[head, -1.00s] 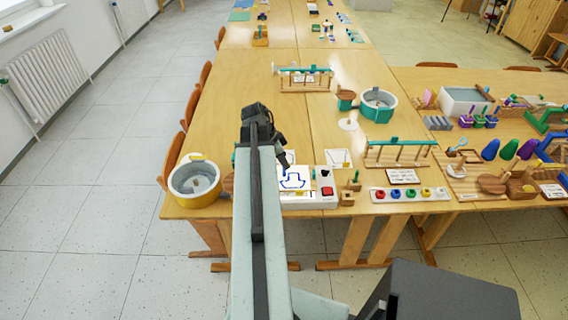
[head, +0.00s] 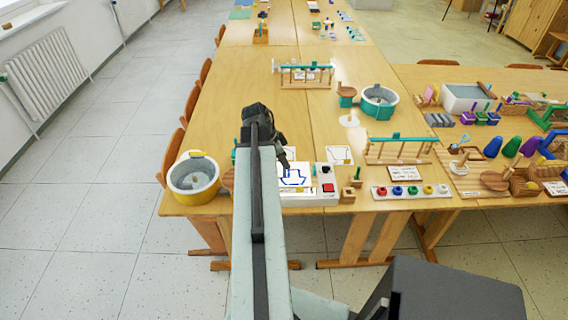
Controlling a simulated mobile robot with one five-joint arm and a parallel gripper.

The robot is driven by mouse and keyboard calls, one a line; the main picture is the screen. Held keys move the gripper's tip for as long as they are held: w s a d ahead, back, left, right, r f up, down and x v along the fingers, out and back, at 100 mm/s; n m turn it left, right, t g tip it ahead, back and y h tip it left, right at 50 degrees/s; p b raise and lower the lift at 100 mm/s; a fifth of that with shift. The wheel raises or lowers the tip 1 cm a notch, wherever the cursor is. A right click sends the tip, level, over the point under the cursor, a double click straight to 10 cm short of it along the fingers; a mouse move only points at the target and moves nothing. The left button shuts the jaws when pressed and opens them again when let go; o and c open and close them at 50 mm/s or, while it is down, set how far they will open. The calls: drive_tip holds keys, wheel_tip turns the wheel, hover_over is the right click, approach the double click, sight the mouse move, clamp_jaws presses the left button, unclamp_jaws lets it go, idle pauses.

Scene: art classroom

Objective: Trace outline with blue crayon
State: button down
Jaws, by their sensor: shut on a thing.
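A white sheet with a blue outline (head: 296,178), a boat-like shape, lies near the front edge of the table, just right of my arm. My gripper (head: 286,160) is over the sheet's upper left part, pointing down. It is shut on the blue crayon, which is small and largely hidden by the jaws and arm. I cannot tell whether the crayon tip touches the paper. My arm hides the left part of the sheet.
A white panel with a red button (head: 328,188) sits right of the sheet. Another drawn card (head: 339,155) lies behind it. A row of coloured knobs (head: 412,191) and a wooden rack (head: 400,150) stand to the right.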

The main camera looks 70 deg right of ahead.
drive_tip(key=shift+f+b, duration=0.4)
drive_tip(key=shift+f, duration=0.1)
drive_tip(key=shift+r, duration=0.1)
idle(0.4)
wheel_tip(320, 180, up, 4)
drive_tip(key=p, duration=0.4)
drive_tip(key=shift+r, duration=0.1)
